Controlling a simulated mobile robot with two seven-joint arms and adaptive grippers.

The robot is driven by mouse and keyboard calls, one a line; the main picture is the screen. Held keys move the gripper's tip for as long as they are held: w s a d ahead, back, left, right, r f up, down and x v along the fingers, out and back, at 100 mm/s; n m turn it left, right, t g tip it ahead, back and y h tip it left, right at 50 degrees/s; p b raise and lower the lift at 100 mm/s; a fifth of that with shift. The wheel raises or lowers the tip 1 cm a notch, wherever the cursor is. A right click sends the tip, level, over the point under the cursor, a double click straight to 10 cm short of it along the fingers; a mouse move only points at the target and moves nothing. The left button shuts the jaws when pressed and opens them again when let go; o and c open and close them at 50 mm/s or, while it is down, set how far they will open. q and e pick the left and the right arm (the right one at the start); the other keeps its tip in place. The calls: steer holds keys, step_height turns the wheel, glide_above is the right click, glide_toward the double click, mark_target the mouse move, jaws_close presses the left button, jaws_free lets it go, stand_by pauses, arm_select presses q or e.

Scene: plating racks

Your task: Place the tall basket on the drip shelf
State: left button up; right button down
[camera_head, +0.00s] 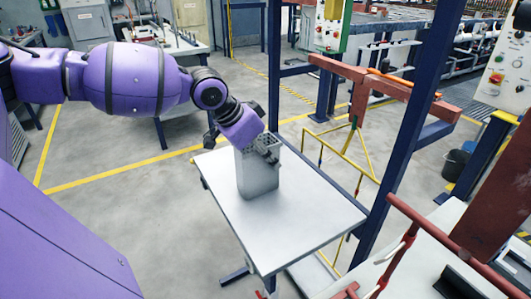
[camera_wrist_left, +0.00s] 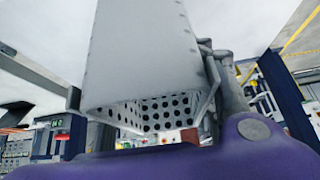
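The tall basket (camera_head: 257,178) is a grey, upright box with a perforated upper part. It is over the middle of a white-topped table (camera_head: 310,215); its base appears to rest on the top, though a small gap cannot be ruled out. My left gripper (camera_head: 262,148) is at the basket's upper end, with one dark finger against its near side. No surface is clearly identifiable as the drip shelf. My right gripper is not in view.
Blue posts (camera_head: 405,130) and a red crossbar (camera_head: 385,85) stand just right of the table. A second pale surface (camera_head: 425,255) with red rails is at the lower right. The table's front part is bare. Yellow railings (camera_head: 345,150) stand behind it.

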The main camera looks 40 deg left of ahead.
arm_select(q)
steer(key=shift+o, duration=1)
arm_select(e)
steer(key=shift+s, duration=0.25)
arm_select(q)
steer(key=shift+r, duration=0.1)
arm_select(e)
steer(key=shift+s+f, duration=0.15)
arm_select(q)
steer(key=p+v, duration=0.6)
steer(key=v, duration=0.6)
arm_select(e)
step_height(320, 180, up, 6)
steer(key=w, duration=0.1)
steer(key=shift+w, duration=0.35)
arm_select(q)
steer(key=shift+s, duration=0.1)
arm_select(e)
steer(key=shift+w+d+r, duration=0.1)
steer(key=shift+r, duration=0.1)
